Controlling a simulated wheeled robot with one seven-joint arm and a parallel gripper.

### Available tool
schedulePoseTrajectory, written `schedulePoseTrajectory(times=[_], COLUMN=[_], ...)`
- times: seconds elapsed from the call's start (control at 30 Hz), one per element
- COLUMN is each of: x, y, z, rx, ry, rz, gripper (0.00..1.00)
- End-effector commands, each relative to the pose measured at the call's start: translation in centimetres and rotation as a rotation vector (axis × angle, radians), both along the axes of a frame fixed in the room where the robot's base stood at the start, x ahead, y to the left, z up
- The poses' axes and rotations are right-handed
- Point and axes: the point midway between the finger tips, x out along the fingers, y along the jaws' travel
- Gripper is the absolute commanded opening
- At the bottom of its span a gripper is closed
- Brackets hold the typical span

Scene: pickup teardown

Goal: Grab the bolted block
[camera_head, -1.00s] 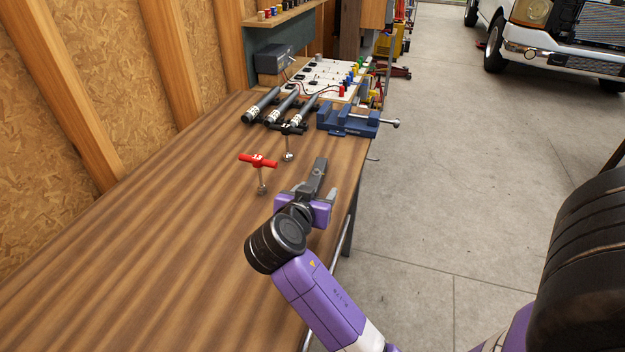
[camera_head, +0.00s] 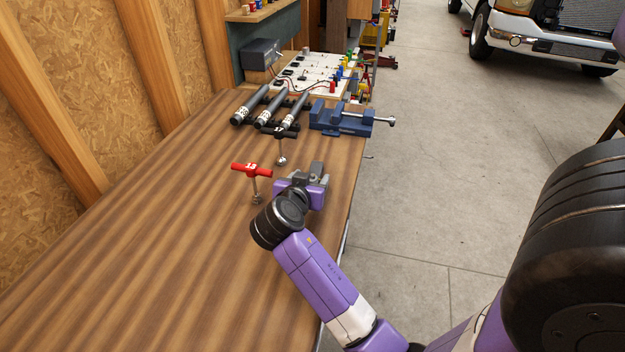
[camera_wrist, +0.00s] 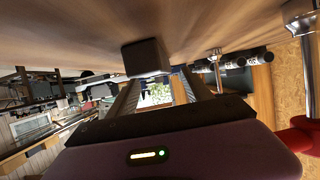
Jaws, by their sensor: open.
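A dark grey block (camera_wrist: 145,58) shows in the wrist view, against the wooden tabletop, which appears overhead there. It lies just ahead of my gripper's fingertips and partly covers one of them. I cannot make out a bolt on it. My gripper (camera_wrist: 160,84) is open, with a bright gap between its two fingers. In the head view my gripper (camera_head: 317,175) is low over the bench near its right edge. The block is hard to tell apart from the grey fingers there, and contact cannot be told.
A red T-handle (camera_head: 252,169) stands close left of my gripper, and a black T-handle (camera_head: 279,132) stands behind it. Further back are several dark cylinders (camera_head: 268,108), a blue vise (camera_head: 340,121) and a white board (camera_head: 312,72). The bench's left front (camera_head: 150,260) is clear.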

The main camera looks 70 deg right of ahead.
Motion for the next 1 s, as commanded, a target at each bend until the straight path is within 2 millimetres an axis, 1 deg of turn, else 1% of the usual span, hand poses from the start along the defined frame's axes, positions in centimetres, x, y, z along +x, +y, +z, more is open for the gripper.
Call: schedulePoseTrajectory(times=[0.03, 0.1, 0.2, 0.43, 0.47, 0.5, 0.57, 0.6, 0.67, 0.73, 0.77, 1.0], x=[0.0, 0.1, 0.2, 0.2, 0.2, 0.2, 0.2, 0.2, 0.2, 0.2, 0.2, 0.2], y=[-0.7, -1.4, -2.0, -2.1, -2.1, -2.1, -2.1, -2.1, -2.1, -2.1, -2.1, -2.1], z=[-0.1, -0.5, -0.8, -0.9, -0.9, -0.9, -0.9, -0.9, -0.9, -0.9, -0.9, -0.9], rx=[0.001, 0.0, 0.0, 0.0, 0.0, 0.0, 0.0, 0.0, 0.0, 0.0, 0.0, 0.0], ry=[0.002, 0.002, 0.0, 0.0, 0.0, 0.0, 0.0, 0.0, 0.0, 0.0, 0.0, 0.001], rz=[-0.004, -0.002, 0.0, 0.001, 0.001, 0.001, 0.001, 0.001, 0.001, 0.001, 0.001, 0.001], gripper=[0.58, 0.58, 0.58, 0.58, 0.54, 0.47, 0.35, 0.27, 0.15, 0.01, 0.0, 0.0])
